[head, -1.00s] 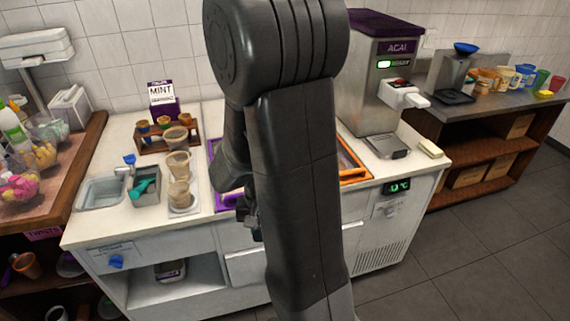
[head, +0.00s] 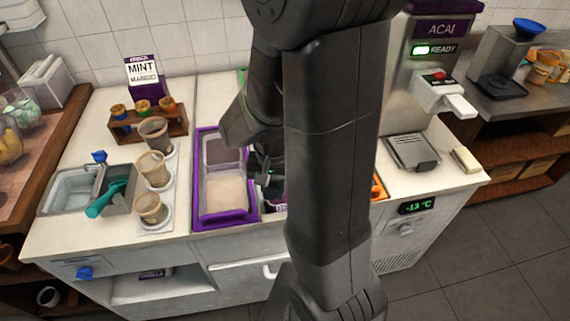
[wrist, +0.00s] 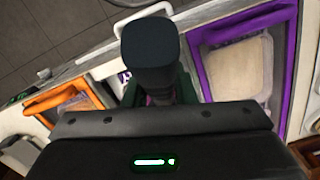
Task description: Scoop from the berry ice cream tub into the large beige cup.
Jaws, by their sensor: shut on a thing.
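My gripper (head: 266,180) is partly hidden behind my arm, low over the counter just right of the purple-framed well. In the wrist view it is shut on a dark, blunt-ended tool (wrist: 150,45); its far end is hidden. Three beige-brown cups stand in a row on pale pads at left: the back cup (head: 155,132), middle cup (head: 153,170) and front cup (head: 151,208). I cannot tell which is the large one. The purple-framed well (head: 197,180) holds a brown tub (head: 222,150) and a pale tub (head: 225,190).
A sink (head: 72,190) and a grey bin with a teal-handled tool (head: 105,200) lie left of the cups. A wooden rack (head: 150,130) of small cones stands behind. An orange-framed well (wrist: 72,98) shows in the wrist view. The acai machine (head: 438,85) stands at right.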

